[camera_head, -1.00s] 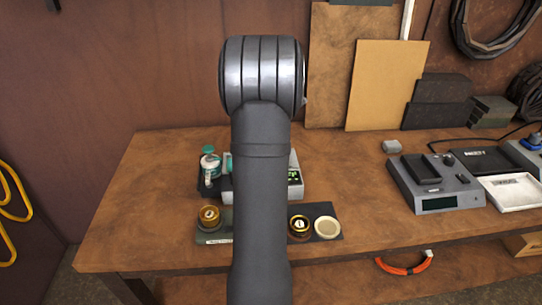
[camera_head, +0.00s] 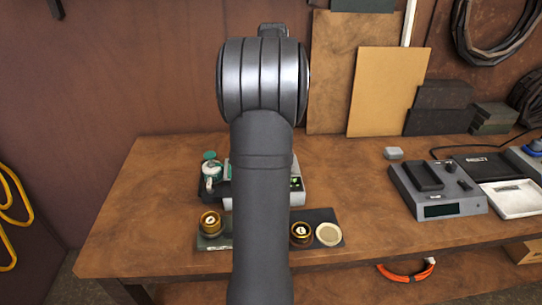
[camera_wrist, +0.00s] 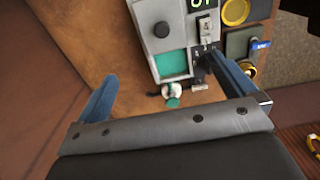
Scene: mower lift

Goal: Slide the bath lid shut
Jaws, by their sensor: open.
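The bath unit (camera_head: 298,194) is a pale grey box on the bench, mostly hidden behind my arm in the head view. In the wrist view its teal bath opening (camera_wrist: 172,65) is uncovered. A grey panel with a round dark knob (camera_wrist: 162,29) lies beside the opening and looks like the lid. My gripper (camera_wrist: 161,67) is open and empty, its two blue-grey fingers spread wide. In the picture the right finger overlaps the unit's edge, and the left finger is over bare bench. I cannot tell whether either touches. The gripper is hidden in the head view.
A teal-and-white bottle (camera_head: 211,177) stands left of the unit. Brass-coloured round pots (camera_head: 301,233) and a pale dish (camera_head: 328,234) sit on dark mats in front. A grey instrument (camera_head: 436,192) stands to the right. Bare bench lies between.

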